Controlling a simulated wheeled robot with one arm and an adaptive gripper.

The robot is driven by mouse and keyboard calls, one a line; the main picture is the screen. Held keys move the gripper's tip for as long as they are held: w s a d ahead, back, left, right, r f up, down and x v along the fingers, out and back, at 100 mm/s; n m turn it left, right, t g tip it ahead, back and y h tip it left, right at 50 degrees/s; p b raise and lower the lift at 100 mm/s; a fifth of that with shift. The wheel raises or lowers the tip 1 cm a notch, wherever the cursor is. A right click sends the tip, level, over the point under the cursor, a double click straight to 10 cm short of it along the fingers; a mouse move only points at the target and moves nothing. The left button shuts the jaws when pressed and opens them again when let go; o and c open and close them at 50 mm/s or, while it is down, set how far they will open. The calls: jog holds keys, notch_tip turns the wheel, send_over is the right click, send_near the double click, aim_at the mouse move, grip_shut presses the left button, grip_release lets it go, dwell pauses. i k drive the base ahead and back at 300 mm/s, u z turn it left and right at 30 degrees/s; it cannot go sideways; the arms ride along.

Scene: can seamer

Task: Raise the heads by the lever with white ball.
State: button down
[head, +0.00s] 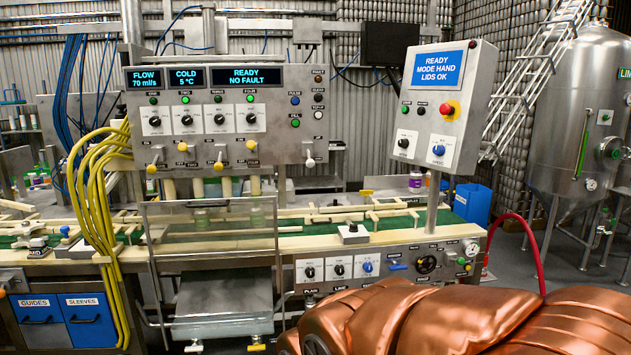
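A steel control panel (275,85) stands over the line at centre left. Small levers stick out along its lower edge. One lever with a white ball (310,162) sits at the panel's right end, its ball hanging down. Several cream cylinders, which look like the heads (226,186), hang below the panel, above the conveyor. My copper arm crosses the bottom right; my gripper is out of the picture.
A clear guard (165,222) with a steel tray below it fronts the line. A second panel (440,100) with a red stop button stands on a post at right. Yellow hoses (85,165) hang at left. A red hose (535,245) and tank (590,110) are at right.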

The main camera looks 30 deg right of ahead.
aim_at(310, 163)
jog(key=z, duration=0.1)
jog(key=k, duration=0.2)
jog(key=u, duration=0.85)
jog(key=i, duration=0.9)
jog(key=z, duration=0.1)
